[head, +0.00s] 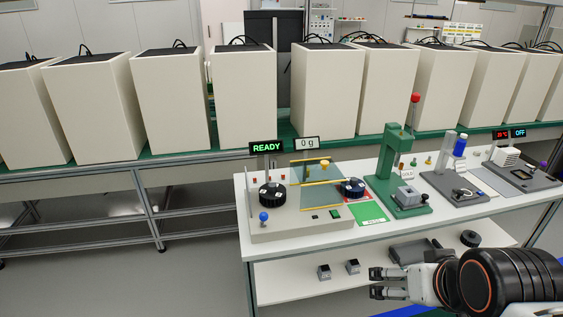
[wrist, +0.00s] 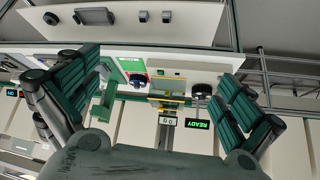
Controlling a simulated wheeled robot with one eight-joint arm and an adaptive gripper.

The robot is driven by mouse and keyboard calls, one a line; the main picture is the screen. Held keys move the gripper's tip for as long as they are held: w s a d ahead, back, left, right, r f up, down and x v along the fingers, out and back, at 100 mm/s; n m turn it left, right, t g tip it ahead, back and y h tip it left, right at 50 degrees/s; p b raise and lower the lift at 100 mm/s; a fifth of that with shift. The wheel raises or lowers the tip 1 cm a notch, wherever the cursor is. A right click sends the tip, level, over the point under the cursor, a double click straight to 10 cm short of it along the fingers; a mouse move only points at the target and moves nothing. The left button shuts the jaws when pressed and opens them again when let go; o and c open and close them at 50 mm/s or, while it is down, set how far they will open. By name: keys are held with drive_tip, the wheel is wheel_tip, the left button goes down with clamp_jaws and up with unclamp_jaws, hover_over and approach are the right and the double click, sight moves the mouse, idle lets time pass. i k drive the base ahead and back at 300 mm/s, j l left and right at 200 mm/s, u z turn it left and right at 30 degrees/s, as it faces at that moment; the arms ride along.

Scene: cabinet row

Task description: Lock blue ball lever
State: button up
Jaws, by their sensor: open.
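The blue ball lever (head: 263,217) stands at the front left corner of a beige machine (head: 300,226) on the white table. Its blue ball tops a short stem. I cannot make out the blue ball in the wrist view.
A green press (head: 396,170) with a red-topped handle stands right of the machine, followed by a grey device with a blue cylinder (head: 460,147). The lower shelf (head: 300,287) holds small cubes and dark parts. Tall beige cabinets line the back. Floor left of the table is clear.

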sight(263, 216)
drive_tip(key=i+u, duration=0.3)
drive_tip(key=i, duration=0.2)
drive_tip(key=i+l+u, duration=0.3)
drive_tip(key=i, duration=0.15)
drive_tip(key=j, duration=0.1)
